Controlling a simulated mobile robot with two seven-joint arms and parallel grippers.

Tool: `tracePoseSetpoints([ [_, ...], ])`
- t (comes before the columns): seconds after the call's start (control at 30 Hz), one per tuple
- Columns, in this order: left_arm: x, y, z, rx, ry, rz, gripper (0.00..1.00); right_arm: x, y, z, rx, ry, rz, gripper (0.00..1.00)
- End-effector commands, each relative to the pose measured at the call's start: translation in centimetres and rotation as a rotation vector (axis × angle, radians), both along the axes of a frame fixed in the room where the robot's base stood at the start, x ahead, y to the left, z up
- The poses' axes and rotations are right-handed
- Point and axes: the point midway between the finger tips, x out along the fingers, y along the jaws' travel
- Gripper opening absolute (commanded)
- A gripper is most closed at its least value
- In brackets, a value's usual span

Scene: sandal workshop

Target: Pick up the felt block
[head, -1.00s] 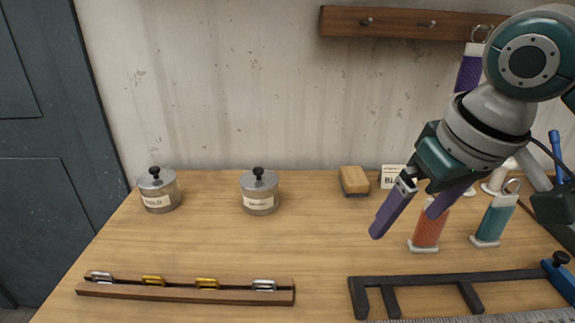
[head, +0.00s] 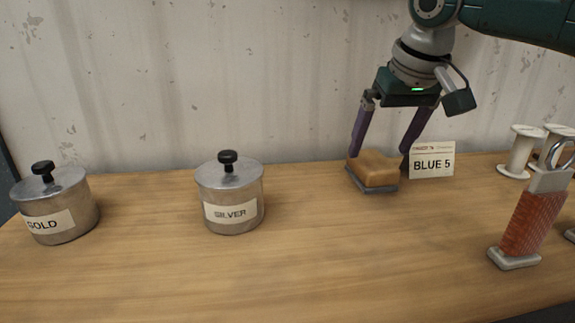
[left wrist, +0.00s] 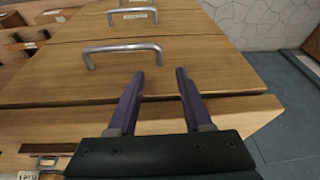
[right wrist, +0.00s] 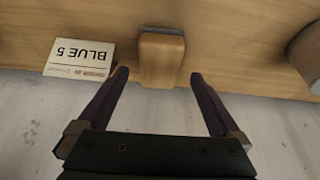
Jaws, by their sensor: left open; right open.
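The felt block (head: 374,168) is a tan block on a thin grey base, lying on the table near the wall in the head view. In the right wrist view the felt block (right wrist: 161,58) shows just beyond and between the fingertips. My right gripper (head: 378,157) is open, pointing down, with its purple fingers on either side of the block; I cannot tell whether they touch it. My left gripper (left wrist: 158,75) is open and empty in front of wooden drawers with metal handles, away from the block.
A "BLUE 5" card (head: 432,161) stands right beside the block. A silver tin (head: 230,195) and a gold tin (head: 57,208) stand to the left. White spools (head: 522,152) and a red-wrapped tool (head: 531,222) are at right. The table front is clear.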

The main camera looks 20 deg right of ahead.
Motion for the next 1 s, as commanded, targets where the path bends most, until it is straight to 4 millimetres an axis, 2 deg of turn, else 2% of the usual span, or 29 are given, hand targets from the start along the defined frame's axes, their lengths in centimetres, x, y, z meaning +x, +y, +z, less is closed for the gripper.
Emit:
tracePoseSetpoints([
  [0.3,0.0,0.0,-1.6,0.000,-0.001,0.000,0.50,1.5,-0.3,-4.0,0.000,0.001,0.001,1.00],
  [0.67,0.1,0.0,-1.7,0.000,-0.003,0.000,0.50,1.8,-0.4,-4.6,-0.001,0.000,0.002,1.00],
  [1.0,0.1,0.0,-1.7,0.000,-0.004,0.000,0.50,1.8,-0.4,-4.6,-0.001,0.000,0.002,0.64],
])
